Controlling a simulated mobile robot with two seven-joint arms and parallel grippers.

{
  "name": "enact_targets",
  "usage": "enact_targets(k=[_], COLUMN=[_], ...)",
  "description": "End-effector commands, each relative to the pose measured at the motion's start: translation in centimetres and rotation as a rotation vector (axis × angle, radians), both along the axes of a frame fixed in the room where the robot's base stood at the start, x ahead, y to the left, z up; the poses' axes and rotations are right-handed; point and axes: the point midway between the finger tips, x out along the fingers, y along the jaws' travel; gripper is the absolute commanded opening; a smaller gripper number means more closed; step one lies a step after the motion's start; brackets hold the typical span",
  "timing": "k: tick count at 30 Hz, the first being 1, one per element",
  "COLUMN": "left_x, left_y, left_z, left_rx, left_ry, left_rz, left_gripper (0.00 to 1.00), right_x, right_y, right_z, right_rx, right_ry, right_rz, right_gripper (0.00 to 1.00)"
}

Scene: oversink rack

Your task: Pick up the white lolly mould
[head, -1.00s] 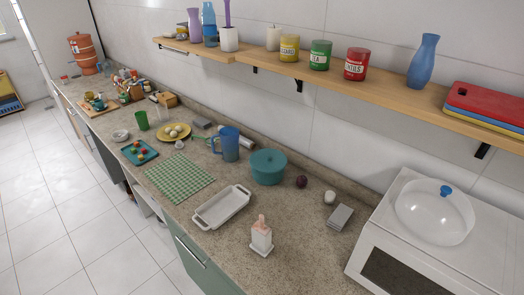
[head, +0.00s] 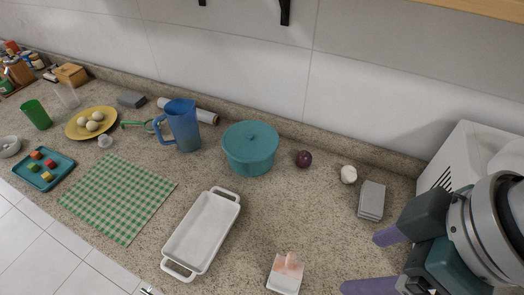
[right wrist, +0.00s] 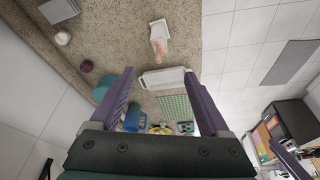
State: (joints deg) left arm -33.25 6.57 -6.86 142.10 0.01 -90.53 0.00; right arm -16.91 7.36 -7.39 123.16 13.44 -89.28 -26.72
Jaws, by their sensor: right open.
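The white lolly mould (head: 284,278), with a pinkish top, stands on the speckled counter at the bottom of the head view, partly cut off by the frame edge. It also shows in the right wrist view (right wrist: 158,38), upper middle, beyond the fingertips. My right gripper (head: 374,262) is open and empty, to the right of the mould and apart from it. Its two purple fingers are spread in the right wrist view (right wrist: 159,73). A purple finger-like part at the lower right of the right wrist view may be my left gripper; its jaws are unclear.
A white baking dish (head: 203,232) lies left of the mould. Behind are a teal pot (head: 250,148), a purple onion (head: 303,159), a garlic bulb (head: 348,174) and a grey block (head: 371,200). A white appliance (head: 470,150) stands at right. Counter between dish and mould is bare.

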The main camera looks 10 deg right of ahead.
Motion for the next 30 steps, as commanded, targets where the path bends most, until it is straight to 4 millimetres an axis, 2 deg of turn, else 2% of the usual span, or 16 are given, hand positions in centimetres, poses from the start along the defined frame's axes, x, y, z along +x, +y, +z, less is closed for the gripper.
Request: enact_targets(k=[1, 3, 6, 9, 13, 22, 30], left_x=[0.0, 0.0, -0.1, -0.1, -0.1, 0.0, 0.0], left_y=[0.0, 0.0, 0.0, 0.0, 0.0, 0.1, 0.2], left_z=[-4.3, -7.3, -10.8, -13.0, -14.2, -14.6, -14.8], left_rx=[-0.001, -0.001, 0.000, 0.000, 0.001, 0.006, 0.009], left_ry=[0.001, 0.001, 0.003, 0.004, 0.003, 0.001, 0.001], left_rz=[0.000, 0.000, 0.000, 0.000, -0.001, -0.004, -0.007], left_gripper=[0.50, 0.50, 0.50, 0.50, 0.50, 0.50, 0.50], right_x=[0.8, 1.7, 3.0, 3.9, 4.6, 5.4, 6.1], right_y=[0.3, 0.9, 1.5, 2.1, 2.4, 3.8, 4.5], right_z=[-4.5, -7.7, -11.4, -13.6, -14.9, -18.2, -20.3], right_rx=[0.005, 0.017, 0.032, 0.046, 0.056, 0.061, 0.059], right_ry=[-0.005, -0.011, -0.025, -0.039, -0.049, -0.051, -0.050], right_rz=[0.052, 0.133, 0.239, 0.318, 0.377, 0.391, 0.390], right_gripper=[0.80, 0.80, 0.80, 0.80, 0.80, 0.80, 0.80])
